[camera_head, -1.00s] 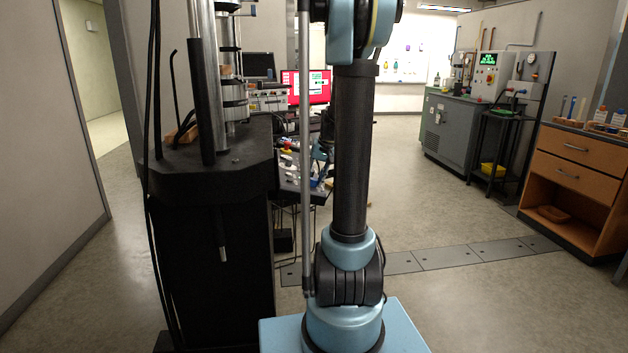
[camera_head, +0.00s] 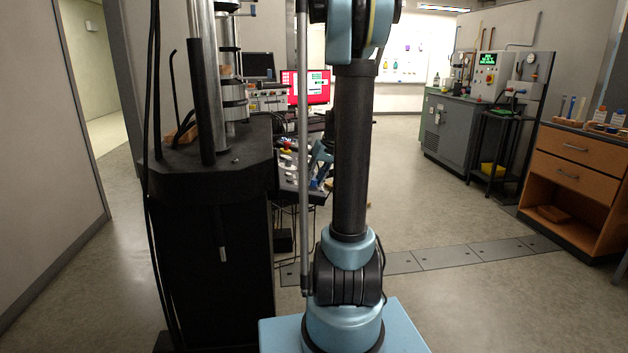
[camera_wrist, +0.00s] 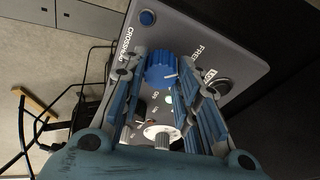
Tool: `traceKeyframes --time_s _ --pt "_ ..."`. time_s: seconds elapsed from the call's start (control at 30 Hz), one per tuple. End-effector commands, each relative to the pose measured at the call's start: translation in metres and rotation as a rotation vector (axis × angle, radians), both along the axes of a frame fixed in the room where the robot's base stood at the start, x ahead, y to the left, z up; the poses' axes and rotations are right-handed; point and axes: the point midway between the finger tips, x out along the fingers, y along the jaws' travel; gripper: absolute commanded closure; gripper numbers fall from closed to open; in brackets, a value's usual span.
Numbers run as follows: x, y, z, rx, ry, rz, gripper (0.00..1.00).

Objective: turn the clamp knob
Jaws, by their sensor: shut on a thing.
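A grey control panel (camera_wrist: 190,40) fills the middle of the wrist view, with partly covered lettering such as "CROSSHEAD". A blue ribbed knob (camera_wrist: 158,64) with a white pointer line sits on it, between the fingertips of my gripper (camera_wrist: 163,75). The fingers are shut on its sides. No label naming it the clamp knob is readable. In the head view the small panel (camera_head: 290,178) is partly hidden behind my arm.
The panel also bears a blue button (camera_wrist: 147,18) and a dark round dial (camera_wrist: 222,86) beside my right finger. In the head view a black test frame (camera_head: 212,180) stands close on the left. Open floor (camera_head: 450,300) lies right of my base.

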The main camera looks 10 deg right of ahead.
Motion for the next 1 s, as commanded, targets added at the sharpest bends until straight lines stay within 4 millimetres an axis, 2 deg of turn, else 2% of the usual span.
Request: traceKeyframes --time_s 0.07,0.1,0.17,0.5,0.63,0.77,1.0 --pt "0.002 -0.001 0.001 -0.001 -0.003 -0.002 0.95" --pt "0.002 -0.001 0.001 -0.001 -0.003 -0.002 0.62" --pt "0.001 -0.001 0.0 -0.001 -0.002 -0.002 0.51" --pt "0.0 -0.001 0.001 -0.001 -0.001 -0.001 0.51" --pt "-0.002 -0.003 0.007 0.0 0.0 -0.002 0.51" --pt "-0.006 -0.008 0.023 -0.001 -0.001 -0.002 0.51" --pt "-0.018 -0.02 0.062 -0.001 0.0 -0.002 0.51"
